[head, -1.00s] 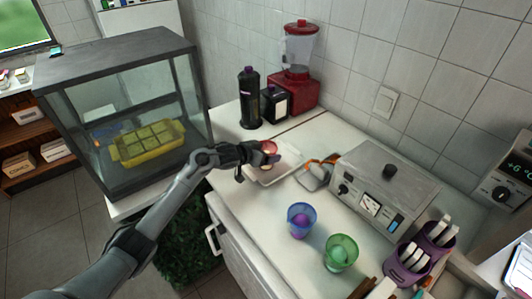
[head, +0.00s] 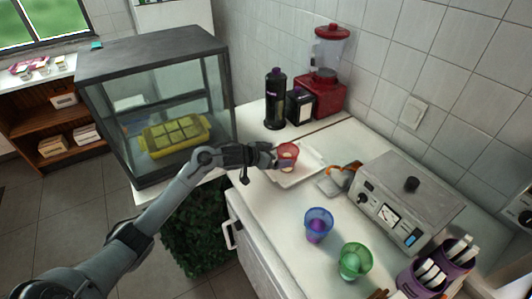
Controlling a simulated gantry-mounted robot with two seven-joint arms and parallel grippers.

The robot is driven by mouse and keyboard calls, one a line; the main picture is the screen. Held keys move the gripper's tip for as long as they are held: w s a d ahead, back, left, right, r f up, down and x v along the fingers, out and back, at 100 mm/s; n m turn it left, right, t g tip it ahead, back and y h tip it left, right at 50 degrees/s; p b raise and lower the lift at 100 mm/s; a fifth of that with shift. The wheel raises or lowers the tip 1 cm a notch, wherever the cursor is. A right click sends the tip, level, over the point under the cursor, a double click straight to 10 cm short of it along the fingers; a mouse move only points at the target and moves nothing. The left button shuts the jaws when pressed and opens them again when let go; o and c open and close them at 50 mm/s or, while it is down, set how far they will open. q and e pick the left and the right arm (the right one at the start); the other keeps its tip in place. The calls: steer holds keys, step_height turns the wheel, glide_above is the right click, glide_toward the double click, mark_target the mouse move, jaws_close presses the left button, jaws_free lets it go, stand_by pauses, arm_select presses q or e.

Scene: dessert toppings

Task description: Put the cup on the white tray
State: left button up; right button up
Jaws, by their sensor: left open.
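A red translucent cup (head: 288,153) stands upright on the white tray (head: 311,162), towards the tray's left side. Something pale shows in the cup's lower part. My left gripper (head: 277,157) is at the cup's left side with its jaws open. Whether a finger touches the cup is too small to tell. A blue-purple cup (head: 318,226) and a green cup (head: 355,262) stand on the counter in front, apart from the tray. My right gripper is not in view.
A grey appliance with a knob (head: 409,199) stands right of the tray, with an orange-handled metal tool (head: 337,180) between. A black bottle (head: 275,100) and red blender (head: 322,95) stand behind. A glass case (head: 155,110) is at the left.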

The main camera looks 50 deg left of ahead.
arm_select(q)
steer(key=p+v, duration=0.1)
steer(key=v, duration=0.4)
stand_by(0.5)
